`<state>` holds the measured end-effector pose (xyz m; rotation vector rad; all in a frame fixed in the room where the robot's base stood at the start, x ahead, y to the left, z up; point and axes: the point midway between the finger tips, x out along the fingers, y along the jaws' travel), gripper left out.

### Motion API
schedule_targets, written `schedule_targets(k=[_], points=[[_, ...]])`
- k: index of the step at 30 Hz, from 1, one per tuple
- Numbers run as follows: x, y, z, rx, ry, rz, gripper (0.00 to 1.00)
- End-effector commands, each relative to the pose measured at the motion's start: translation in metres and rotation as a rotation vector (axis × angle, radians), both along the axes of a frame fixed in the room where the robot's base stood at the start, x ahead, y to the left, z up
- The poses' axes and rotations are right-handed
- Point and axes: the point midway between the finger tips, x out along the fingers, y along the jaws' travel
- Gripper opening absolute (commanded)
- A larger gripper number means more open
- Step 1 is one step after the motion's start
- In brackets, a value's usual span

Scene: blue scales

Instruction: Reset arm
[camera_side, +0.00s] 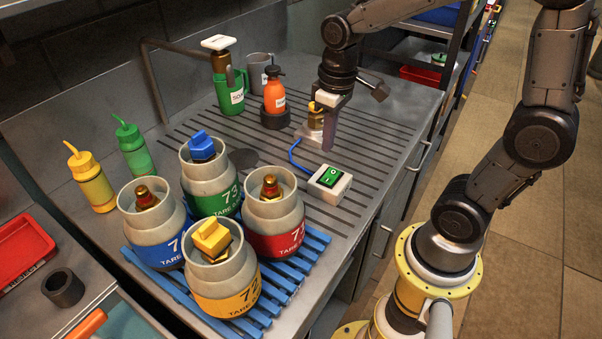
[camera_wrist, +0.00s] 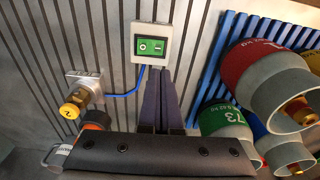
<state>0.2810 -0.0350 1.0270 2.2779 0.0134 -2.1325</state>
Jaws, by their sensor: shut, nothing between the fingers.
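My gripper (camera_side: 329,143) is over the grooved steel counter in the side view, pointing down. Its two dark fingers (camera_wrist: 161,75) lie close together in the wrist view, shut with nothing between them. A switch box (camera_side: 329,184) with a green face stands in front of the gripper; it also shows beyond the fingertips in the wrist view (camera_wrist: 152,45). A blue cable runs from it to a metal block with a brass and yellow fitting (camera_wrist: 73,105), which is partly hidden behind the gripper in the side view.
Cylinders banded blue (camera_side: 157,247), green (camera_side: 212,201), red (camera_side: 275,243) and yellow (camera_side: 226,300) stand on a blue slatted platform (camera_side: 305,252). Blue and yellow caps top the green and yellow ones. An orange bottle (camera_side: 275,95) and green mug (camera_side: 231,95) stand left of the gripper.

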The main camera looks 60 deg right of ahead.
Motion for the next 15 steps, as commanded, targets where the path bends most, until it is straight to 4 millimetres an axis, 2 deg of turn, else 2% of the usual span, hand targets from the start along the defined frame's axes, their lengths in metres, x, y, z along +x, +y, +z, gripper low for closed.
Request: schedule_targets(k=[3,7,11,15], points=[[-0.017,0.012,0.037,-0.012,-0.127,0.031,0.0],[-0.051,0.024,0.066,-0.016,-0.265,0.045,0.0],[-0.084,0.032,0.078,-0.01,-0.375,0.043,0.0],[-0.109,0.035,0.074,0.003,-0.438,0.022,0.0]])
